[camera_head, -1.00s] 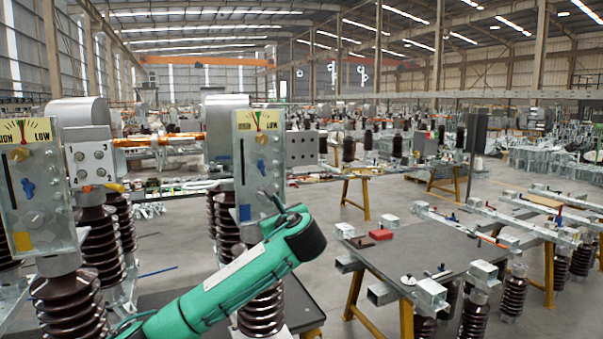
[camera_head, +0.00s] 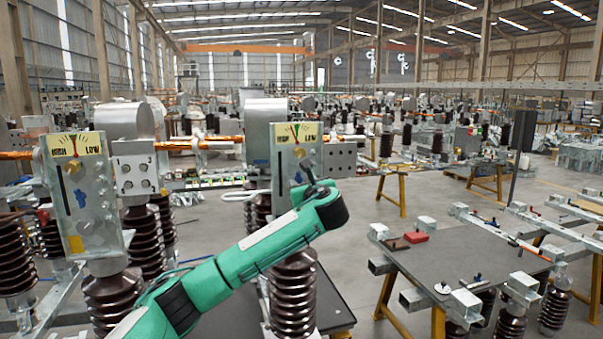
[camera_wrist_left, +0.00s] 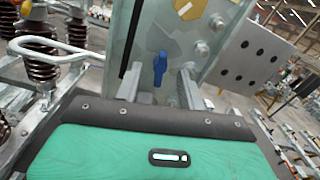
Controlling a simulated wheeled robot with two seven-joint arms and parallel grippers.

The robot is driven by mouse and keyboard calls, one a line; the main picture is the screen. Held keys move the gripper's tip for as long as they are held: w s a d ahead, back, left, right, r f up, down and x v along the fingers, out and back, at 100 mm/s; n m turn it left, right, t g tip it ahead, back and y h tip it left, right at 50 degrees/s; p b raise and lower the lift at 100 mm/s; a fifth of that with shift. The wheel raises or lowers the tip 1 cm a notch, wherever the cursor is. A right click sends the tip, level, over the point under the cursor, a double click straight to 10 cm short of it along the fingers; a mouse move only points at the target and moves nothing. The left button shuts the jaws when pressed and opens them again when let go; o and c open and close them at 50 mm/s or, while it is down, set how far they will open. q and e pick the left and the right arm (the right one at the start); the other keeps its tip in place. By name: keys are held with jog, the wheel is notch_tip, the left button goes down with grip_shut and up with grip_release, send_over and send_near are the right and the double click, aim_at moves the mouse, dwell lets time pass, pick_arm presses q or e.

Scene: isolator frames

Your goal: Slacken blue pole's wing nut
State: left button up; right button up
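In the left wrist view the blue wing nut (camera_wrist_left: 159,67) points roughly upright on the grey plate (camera_wrist_left: 140,35). My left gripper (camera_wrist_left: 161,76) is open, with one finger on each side of the wing nut. I see gaps between nut and fingers; depth to the nut is hard to judge. My right gripper is in neither view.
A second pole plate (camera_head: 97,215) with a yellow square and its own blue wing nut stands at the left. A perforated metal plate (camera_wrist_left: 245,55) sits right of the blue pole. A dark work table (camera_head: 455,255) stands at the right, with clear floor between.

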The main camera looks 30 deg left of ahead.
pick_arm(q)
jog(key=shift+p+x, duration=0.3)
jog(key=shift+x, duration=0.75)
grip_shut()
